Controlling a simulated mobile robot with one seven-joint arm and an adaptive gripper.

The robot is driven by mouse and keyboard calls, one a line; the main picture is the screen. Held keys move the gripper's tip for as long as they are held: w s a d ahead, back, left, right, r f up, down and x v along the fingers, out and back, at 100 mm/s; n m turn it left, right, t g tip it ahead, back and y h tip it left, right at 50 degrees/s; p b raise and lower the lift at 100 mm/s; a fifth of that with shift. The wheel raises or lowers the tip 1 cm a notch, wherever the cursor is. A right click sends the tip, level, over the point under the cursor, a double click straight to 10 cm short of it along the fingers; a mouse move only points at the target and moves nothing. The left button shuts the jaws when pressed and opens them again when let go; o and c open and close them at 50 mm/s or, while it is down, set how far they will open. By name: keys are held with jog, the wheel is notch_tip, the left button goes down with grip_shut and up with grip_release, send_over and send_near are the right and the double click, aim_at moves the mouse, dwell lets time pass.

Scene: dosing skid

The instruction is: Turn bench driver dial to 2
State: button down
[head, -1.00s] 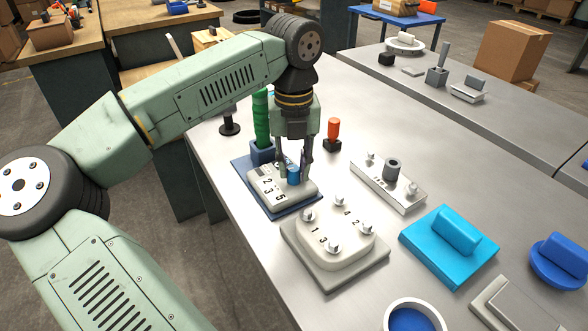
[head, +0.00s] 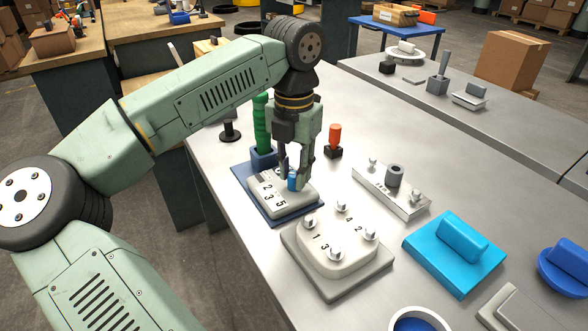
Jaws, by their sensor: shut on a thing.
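The bench driver dial (head: 292,183) is a small blue knob at the back right of a light grey numbered block (head: 284,202). The numbers 2, 3 and 5 show on the block; others are hidden or too small to read. The block sits on a dark blue base (head: 246,182), with a green-handled driver (head: 262,125) upright in a blue holder behind it. My gripper (head: 294,176) points down from above and is shut on the blue dial, a finger on each side. Which number the dial points to cannot be told.
A grey plate with numbered pegs (head: 334,266) stands just in front. A metal bar with posts (head: 390,190) and an orange-topped peg (head: 335,134) are to the right. A cyan block (head: 455,250) lies further right. Bare steel table shows between them.

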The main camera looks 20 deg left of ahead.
aim_at(294, 174)
dwell(0.4)
jog(key=c, duration=1.3)
grip_release()
jog(key=shift+c, duration=0.2)
jog(key=shift+r, duration=0.1)
notch_tip(294, 174, up, 12)
